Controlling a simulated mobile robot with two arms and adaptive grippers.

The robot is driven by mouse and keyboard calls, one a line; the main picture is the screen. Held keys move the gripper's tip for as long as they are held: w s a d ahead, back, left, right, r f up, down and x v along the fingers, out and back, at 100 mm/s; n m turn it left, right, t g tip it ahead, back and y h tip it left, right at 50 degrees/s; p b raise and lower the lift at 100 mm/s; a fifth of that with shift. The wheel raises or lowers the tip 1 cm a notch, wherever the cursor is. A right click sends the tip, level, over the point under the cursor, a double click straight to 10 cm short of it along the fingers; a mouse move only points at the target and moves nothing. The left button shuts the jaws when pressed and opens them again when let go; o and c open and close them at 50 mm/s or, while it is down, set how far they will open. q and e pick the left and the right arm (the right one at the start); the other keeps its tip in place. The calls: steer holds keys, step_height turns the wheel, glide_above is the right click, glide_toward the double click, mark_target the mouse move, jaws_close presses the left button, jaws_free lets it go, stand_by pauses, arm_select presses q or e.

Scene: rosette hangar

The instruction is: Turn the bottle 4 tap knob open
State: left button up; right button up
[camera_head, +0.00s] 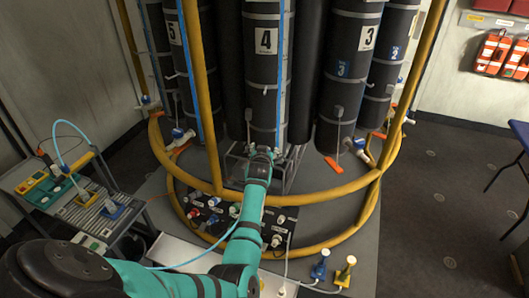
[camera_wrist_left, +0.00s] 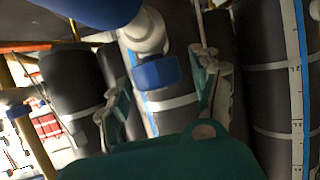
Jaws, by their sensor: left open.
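Bottle 4 (camera_head: 265,75) is a tall black cylinder with a white "4" label, upright in the middle of the rack. My left arm reaches to its foot, and my left gripper (camera_head: 262,153) hides most of the tap there. In the left wrist view the gripper (camera_wrist_left: 160,90) is open, with its two fingers apart. A blue knob (camera_wrist_left: 156,73) on a white fitting (camera_wrist_left: 146,32) shows between the fingers, with a gap visible on either side. I cannot tell whether the fingers touch it. My right gripper is not in view.
Yellow rails (camera_head: 290,247) curve around the rack, below and beside my left arm. Bottles 5 (camera_head: 174,55) and 3 (camera_head: 352,75) flank bottle 4. A panel with several knobs (camera_head: 213,201) lies below. A cart (camera_head: 75,205) stands left; a blue table (camera_head: 507,172) is at right.

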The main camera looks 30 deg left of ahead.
arm_select(q)
step_height(320, 180, up, 10)
steer(key=shift+f, duration=0.1)
stand_by(0.4)
